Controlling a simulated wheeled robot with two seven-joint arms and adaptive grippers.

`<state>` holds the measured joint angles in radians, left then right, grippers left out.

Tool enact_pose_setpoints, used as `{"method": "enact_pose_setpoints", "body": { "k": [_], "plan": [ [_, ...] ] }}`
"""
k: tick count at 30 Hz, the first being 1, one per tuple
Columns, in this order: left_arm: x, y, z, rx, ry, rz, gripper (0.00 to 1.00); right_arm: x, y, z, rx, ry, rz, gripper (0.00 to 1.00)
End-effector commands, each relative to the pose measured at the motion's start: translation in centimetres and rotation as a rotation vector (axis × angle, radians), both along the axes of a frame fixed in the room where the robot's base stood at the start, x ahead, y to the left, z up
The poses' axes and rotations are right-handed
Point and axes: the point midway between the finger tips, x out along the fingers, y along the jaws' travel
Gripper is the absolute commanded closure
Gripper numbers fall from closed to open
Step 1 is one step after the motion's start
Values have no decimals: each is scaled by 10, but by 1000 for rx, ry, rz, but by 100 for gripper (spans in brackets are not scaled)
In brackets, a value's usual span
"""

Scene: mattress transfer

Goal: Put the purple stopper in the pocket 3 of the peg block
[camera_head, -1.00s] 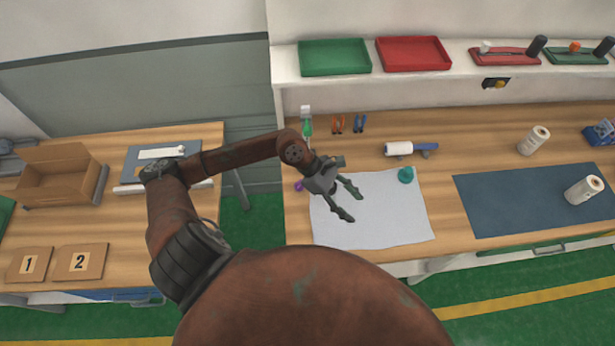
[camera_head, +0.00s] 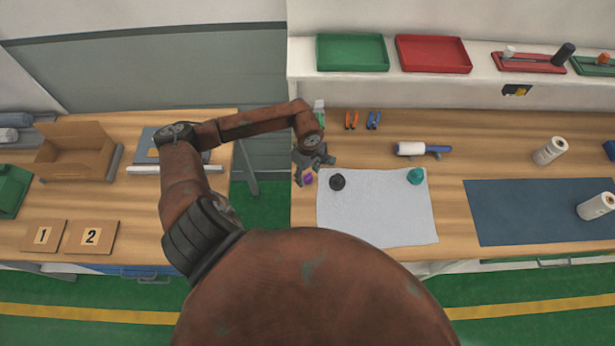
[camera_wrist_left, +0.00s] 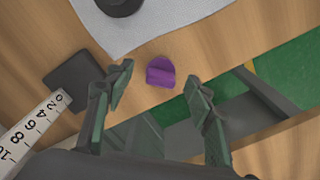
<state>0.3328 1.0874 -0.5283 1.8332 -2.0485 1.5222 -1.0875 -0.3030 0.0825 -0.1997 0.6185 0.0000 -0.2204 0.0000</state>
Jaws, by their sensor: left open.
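The purple stopper (camera_head: 307,180) is on the wooden bench just left of the white sheet (camera_head: 385,215). My left gripper (camera_head: 316,172) is above it and covers part of it. In the left wrist view the stopper (camera_wrist_left: 160,73) shows ahead between the two open, empty fingers (camera_wrist_left: 158,82), near the bench edge. I cannot tell its exact height below the fingertips. I cannot make out a peg block with a pocket 3. My right gripper is not in view.
A black round piece (camera_head: 337,182) and a teal one (camera_head: 415,176) are on the white sheet. A ruler (camera_wrist_left: 35,125) and dark square (camera_wrist_left: 76,78) lie near the left finger. A gap separates the bench from the left table (camera_head: 140,210), with boards marked 1 and 2.

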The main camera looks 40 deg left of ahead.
Motion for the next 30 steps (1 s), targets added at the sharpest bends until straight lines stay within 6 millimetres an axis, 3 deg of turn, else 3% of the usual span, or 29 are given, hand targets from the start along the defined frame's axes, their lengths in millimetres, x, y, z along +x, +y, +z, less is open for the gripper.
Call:
{"method": "enact_pose_setpoints", "body": {
  "k": [10,27,30],
  "plan": [
    [-1,1,-9,0,-1,1,51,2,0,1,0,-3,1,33],
    [-1,1,-9,-1,-1,2,91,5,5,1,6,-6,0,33],
    [-1,1,-9,-1,-1,2,92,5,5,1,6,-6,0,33]
  ]
}}
